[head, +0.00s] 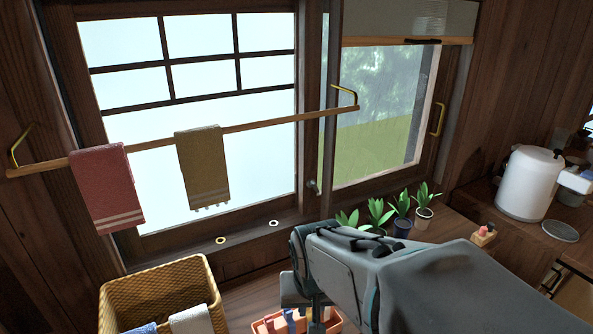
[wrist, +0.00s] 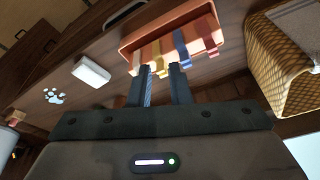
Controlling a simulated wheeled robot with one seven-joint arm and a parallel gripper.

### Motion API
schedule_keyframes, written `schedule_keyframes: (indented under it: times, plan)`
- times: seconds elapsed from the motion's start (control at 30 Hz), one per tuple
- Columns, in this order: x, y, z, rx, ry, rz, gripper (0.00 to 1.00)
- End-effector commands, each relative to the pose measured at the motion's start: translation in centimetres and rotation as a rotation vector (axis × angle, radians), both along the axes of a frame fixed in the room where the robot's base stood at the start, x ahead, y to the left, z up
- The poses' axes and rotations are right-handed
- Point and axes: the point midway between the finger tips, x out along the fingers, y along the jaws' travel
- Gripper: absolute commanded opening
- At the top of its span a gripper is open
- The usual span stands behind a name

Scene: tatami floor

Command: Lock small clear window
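The small clear window (head: 381,110) is at the right in the head view, showing greenery outside. A small metal knob or latch (head: 313,186) sits low on the frame post at its left side; whether it is locked I cannot tell. A brass handle (head: 438,119) is on the window's right frame. In the head view my arm hides part of the sill.
A towel bar (head: 270,122) with red (head: 107,188) and olive (head: 203,165) towels crosses the frosted window. Potted plants (head: 402,215) stand below the clear window. A wicker basket (head: 165,290) and an orange tray of coloured items (wrist: 143,37) are near my gripper. A white pot (head: 529,183) stands right.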

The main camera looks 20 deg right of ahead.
Motion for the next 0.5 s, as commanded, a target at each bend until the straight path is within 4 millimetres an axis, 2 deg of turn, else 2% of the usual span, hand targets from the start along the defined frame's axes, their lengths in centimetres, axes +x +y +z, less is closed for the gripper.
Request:
schedule_keyframes:
  times: [0.03,0.27,0.5]
  plan:
    - [0.9,-0.6,0.2,0.011,0.006,-0.077,0.17]
    - [5.1,-2.1,-1.9,0.131,-0.031,-0.425,0.17]
    - [8.5,-2.7,-3.1,0.373,-0.088,-0.791,0.17]
